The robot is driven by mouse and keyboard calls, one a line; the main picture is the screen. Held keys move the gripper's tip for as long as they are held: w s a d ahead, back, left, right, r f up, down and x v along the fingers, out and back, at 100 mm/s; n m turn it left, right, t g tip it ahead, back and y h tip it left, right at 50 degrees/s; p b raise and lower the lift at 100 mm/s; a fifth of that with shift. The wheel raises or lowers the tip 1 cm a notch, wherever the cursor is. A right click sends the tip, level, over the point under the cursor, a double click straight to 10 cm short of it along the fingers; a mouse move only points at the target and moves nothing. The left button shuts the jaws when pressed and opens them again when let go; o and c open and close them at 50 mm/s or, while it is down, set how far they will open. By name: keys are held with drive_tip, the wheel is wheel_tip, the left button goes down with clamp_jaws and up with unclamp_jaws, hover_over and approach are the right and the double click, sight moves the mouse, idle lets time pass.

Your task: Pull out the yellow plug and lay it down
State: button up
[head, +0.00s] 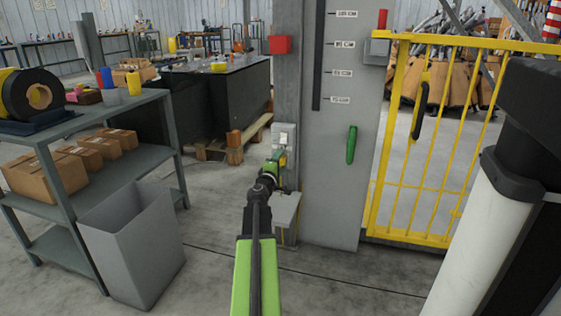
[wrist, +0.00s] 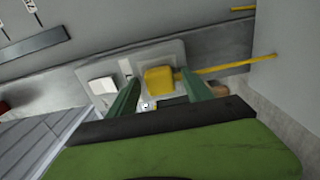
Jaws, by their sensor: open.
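The yellow plug (wrist: 160,79) sits in a pale wall plate (wrist: 172,52) in the wrist view, with a yellow cable (wrist: 225,65) running off to the right. My gripper (wrist: 159,80) is open, with one green finger on each side of the plug; I cannot tell whether they touch it. In the head view my gripper (head: 279,158) is at the pillar, just below the white switch on the plate (head: 284,134), and largely hides the plug. The white switch (wrist: 103,86) also shows left of the plug in the wrist view.
A small grey box (head: 286,207) stands below my gripper. An empty-looking grey bin (head: 137,240) and a shelf unit (head: 135,160) with cartons are at left. A green handle (head: 351,145) and a yellow gate (head: 440,140) are at right. The floor between is clear.

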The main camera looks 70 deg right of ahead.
idle(0.3)
clamp_jaws()
idle(0.3)
drive_tip(key=a, duration=0.6)
drive_tip(key=shift+s, duration=0.2)
idle(1.0)
